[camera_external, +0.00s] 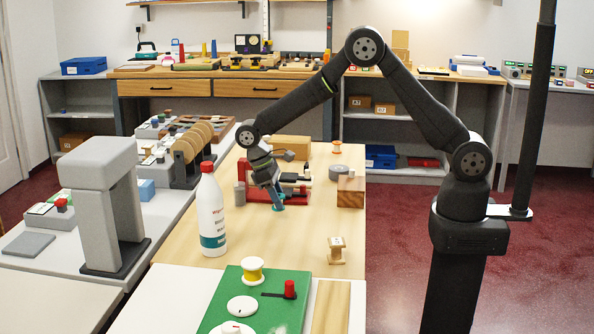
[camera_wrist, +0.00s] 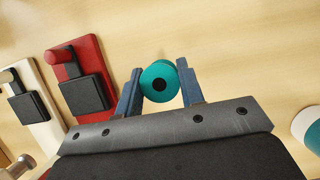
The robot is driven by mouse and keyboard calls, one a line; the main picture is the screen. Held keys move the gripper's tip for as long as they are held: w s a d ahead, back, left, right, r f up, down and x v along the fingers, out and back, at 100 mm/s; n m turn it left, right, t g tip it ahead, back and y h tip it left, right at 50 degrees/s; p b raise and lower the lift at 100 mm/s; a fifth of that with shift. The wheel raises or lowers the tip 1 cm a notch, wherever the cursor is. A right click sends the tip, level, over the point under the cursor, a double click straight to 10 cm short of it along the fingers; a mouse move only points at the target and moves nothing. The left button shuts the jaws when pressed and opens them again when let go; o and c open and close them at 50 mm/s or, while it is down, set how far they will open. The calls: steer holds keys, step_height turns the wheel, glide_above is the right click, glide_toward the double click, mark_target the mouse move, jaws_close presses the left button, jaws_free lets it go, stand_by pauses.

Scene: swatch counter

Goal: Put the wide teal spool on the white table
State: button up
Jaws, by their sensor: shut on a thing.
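My gripper (camera_external: 277,200) is low over the wooden counter. In the wrist view my gripper (camera_wrist: 160,88) has its two fingers on either side of the teal spool (camera_wrist: 158,76), which is seen end-on with a dark centre hole. In the external view the teal spool (camera_external: 278,207) shows as a small teal piece below the fingers, at or just above the wood; I cannot tell whether it touches. A white tabletop (camera_external: 160,298) lies at the front, beside a green board.
A white bottle with a teal band (camera_external: 210,212) stands left of my gripper. The green board (camera_external: 262,312) bears a yellow-and-white spool (camera_external: 252,270) and knobs. A wooden spool (camera_external: 336,251) stands to the right. A red-and-black stand (camera_wrist: 84,85) is close by. Bare wood lies in front.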

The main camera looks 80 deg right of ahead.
steer(key=s+d+r+n+t+h, duration=0.1)
steer(key=s+d+r+n+h, duration=0.1)
steer(key=s+d+r+n, duration=0.4)
steer(key=s+d+r+n+h, duration=0.1)
steer(key=s+d+r+n, duration=0.15)
steer(key=s+d, duration=0.4)
glide_above(300, 209)
steer(key=w+a, duration=0.1)
steer(key=shift+n, duration=0.25)
steer(key=f, duration=0.7)
steer(key=shift+w, duration=0.2)
steer(key=shift+f, duration=2)
steer(key=shift+f, duration=0.1)
steer(key=o, duration=0.7)
steer(key=shift+o, duration=0.2)
